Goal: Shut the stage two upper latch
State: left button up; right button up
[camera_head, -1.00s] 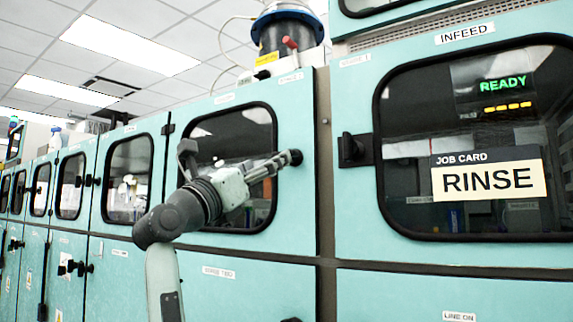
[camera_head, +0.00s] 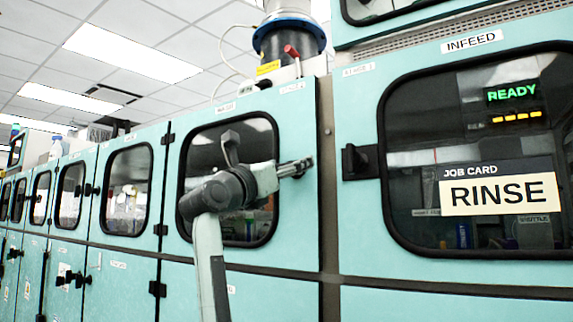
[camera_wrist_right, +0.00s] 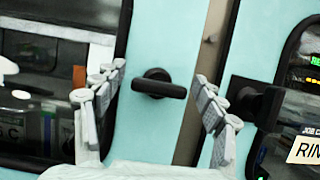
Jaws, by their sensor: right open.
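The latch is a black handle on a round boss, lying about level on the teal door panel (camera_head: 296,225), near its right edge. In the wrist view the latch (camera_wrist_right: 158,86) sits between the spread fingers of my right gripper (camera_wrist_right: 160,78), apparently touching neither. In the head view my right gripper (camera_head: 303,167) reaches across the door window to that edge and hides most of the latch. My right gripper is open and holds nothing. My left gripper is out of view.
A second black latch (camera_head: 357,161) sits right of the seam on the door with the RINSE job card (camera_head: 498,190); it lies close beside my right finger in the wrist view. More teal cabinets with black latches run off left. A red-handled valve (camera_head: 291,53) stands above.

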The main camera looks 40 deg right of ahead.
jog(key=c, duration=1.2)
